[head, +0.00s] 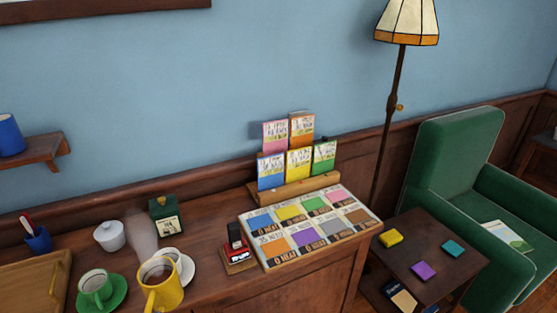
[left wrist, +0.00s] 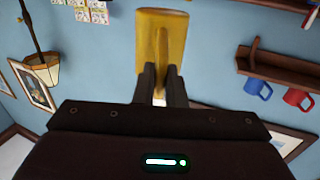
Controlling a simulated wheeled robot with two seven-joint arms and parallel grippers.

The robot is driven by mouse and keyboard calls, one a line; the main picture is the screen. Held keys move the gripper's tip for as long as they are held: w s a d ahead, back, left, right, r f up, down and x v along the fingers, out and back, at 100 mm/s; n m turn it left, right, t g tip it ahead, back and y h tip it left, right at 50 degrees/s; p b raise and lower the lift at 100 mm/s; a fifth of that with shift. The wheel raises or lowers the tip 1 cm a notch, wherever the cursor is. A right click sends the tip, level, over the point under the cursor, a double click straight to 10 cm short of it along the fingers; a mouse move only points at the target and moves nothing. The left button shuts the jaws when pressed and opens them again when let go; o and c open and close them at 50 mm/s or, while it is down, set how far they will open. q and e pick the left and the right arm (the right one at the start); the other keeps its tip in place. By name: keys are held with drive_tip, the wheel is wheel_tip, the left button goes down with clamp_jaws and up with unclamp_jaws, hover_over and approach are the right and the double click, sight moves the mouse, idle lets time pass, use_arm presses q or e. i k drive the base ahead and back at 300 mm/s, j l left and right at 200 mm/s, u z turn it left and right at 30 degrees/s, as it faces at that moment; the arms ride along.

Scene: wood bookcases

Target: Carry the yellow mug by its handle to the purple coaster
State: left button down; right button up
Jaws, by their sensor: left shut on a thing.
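The yellow mug (head: 168,294) is upright at the bottom left of the head view, with dark drink inside and steam above it. In the left wrist view the mug (left wrist: 150,30) is just beyond my left gripper (left wrist: 160,82), whose fingers are shut on its handle. The left gripper is outside the head view. The purple coaster (head: 423,271) lies on the low dark side table (head: 440,287) at the right, well away from the mug. My right gripper is in neither view.
A white cup on a saucer (head: 188,268) and a green cup on a saucer (head: 96,288) are near the mug. A red-and-black stamp (head: 238,248) and a colour chart (head: 335,205) lie toward the side table. Yellow (head: 391,238) and teal (head: 453,248) coasters share it. A floor lamp (head: 391,115) stands behind.

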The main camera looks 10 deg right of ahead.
sight(419, 273)
drive_tip(key=z, duration=0.4)
drive_tip(key=i+z, duration=0.1)
drive_tip(key=z, duration=0.3)
drive_tip(key=i+z, duration=0.1)
drive_tip(key=z, duration=0.75)
drive_tip(key=i+j, duration=0.2)
drive_tip(key=i, duration=0.15)
drive_tip(key=i+j+z, duration=0.1)
drive_tip(key=i+j, duration=0.15)
drive_tip(key=i, duration=0.15)
